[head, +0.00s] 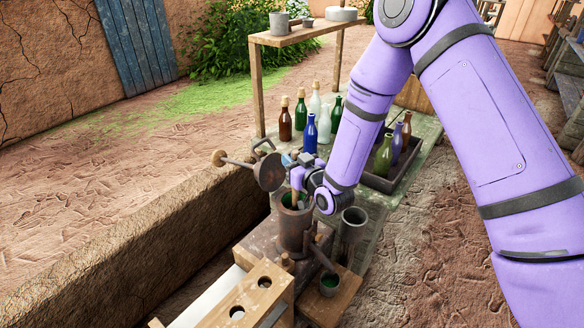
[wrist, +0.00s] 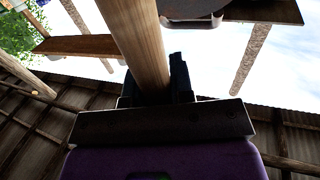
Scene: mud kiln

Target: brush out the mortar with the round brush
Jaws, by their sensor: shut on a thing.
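The mortar (head: 293,232) is a rusty brown round pot with green showing inside its rim, standing on the bench in the head view. My gripper (head: 303,178) is just above its mouth. The gripper is shut on a wooden handle, which I take to be the round brush (head: 296,190); it runs down towards the mortar's opening. In the wrist view the pale wooden handle (wrist: 138,45) stands between the dark jaws (wrist: 160,90). The brush's bristle end is hidden, so I cannot tell whether it touches the mortar's inside.
A dark disc with a wooden knob and rod (head: 268,172) is close left of my gripper. A grey cylinder (head: 353,230) and a small green-filled cup (head: 329,284) stand at the right. Several bottles (head: 310,132) and a bottle tray (head: 380,180) are behind. A wooden rack (head: 262,295) is in front.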

